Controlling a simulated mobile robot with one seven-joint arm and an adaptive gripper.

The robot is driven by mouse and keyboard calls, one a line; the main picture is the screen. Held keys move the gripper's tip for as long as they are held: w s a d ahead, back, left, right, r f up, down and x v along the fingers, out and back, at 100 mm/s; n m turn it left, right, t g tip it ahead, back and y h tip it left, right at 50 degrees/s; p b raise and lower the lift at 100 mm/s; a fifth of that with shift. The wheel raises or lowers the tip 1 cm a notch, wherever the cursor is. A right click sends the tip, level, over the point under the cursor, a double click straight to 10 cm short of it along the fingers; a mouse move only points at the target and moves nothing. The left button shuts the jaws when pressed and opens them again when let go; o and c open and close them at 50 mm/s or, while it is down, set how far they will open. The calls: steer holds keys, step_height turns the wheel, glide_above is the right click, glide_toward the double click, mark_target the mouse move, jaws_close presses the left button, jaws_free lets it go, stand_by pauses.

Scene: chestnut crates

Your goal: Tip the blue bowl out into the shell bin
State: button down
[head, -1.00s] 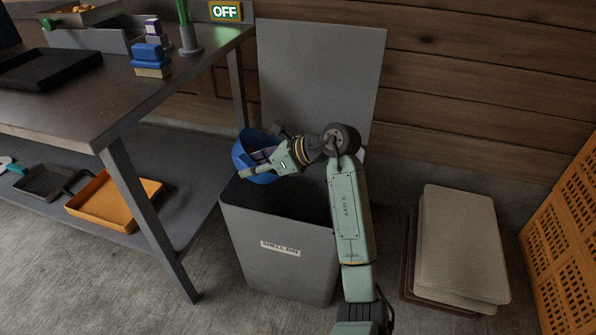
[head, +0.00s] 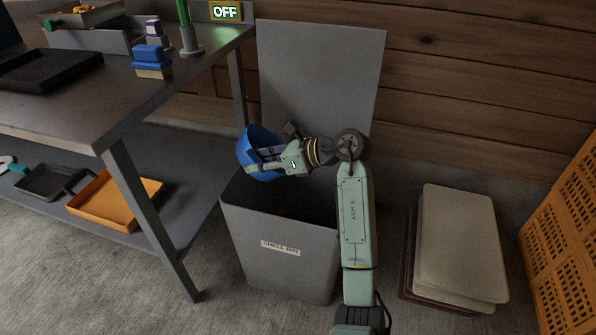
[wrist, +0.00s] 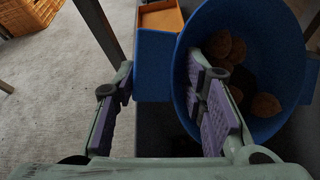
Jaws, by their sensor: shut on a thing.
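The blue bowl (head: 254,138) is tilted on its side above the left part of the shell bin (head: 275,265). My gripper (head: 268,160) is shut on the bowl's side. In the wrist view one finger of my gripper (wrist: 160,105) reaches inside the bowl (wrist: 285,50), and the other is outside it. Several round brown pieces (wrist: 262,105) lie in the bowl; my finger hides some of them. The bin is grey with a label on its front. Its mouth is open and dark, and its lid (head: 320,75) stands up behind it.
A workbench (head: 120,100) with a lower shelf stands left of the bin, an orange tray (head: 110,203) on that shelf. A plank wall is behind. Floor is bare between bin and sacks.

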steer(key=shift+d+r+m+y+p, duration=0.4)
steer(key=shift+d+r+y+p, duration=0.45)
steer(key=shift+d+y, duration=0.5)
stand_by(0.9)
steer(key=shift+w+d+r+m+t+y+b, duration=0.15)
steer(key=shift+d+r+m+t+y+b, duration=0.2)
steer(key=shift+d+y+b, duration=0.6)
stand_by(0.4)
steer(key=shift+w+d+r+m+t+y+b, duration=0.15)
steer(key=shift+d+y+b, duration=0.1)
steer(key=shift+d+b, duration=0.4)
steer(key=shift+s+d+r+m+t+y+b, duration=0.1)
steer(key=shift+d+y+b, duration=0.15)
steer(key=shift+d+b, duration=0.4)
steer(key=shift+w+d+t+y+b, duration=0.1)
steer(key=shift+d+t+y+b, duration=0.4)
steer(key=shift+b, duration=0.5)
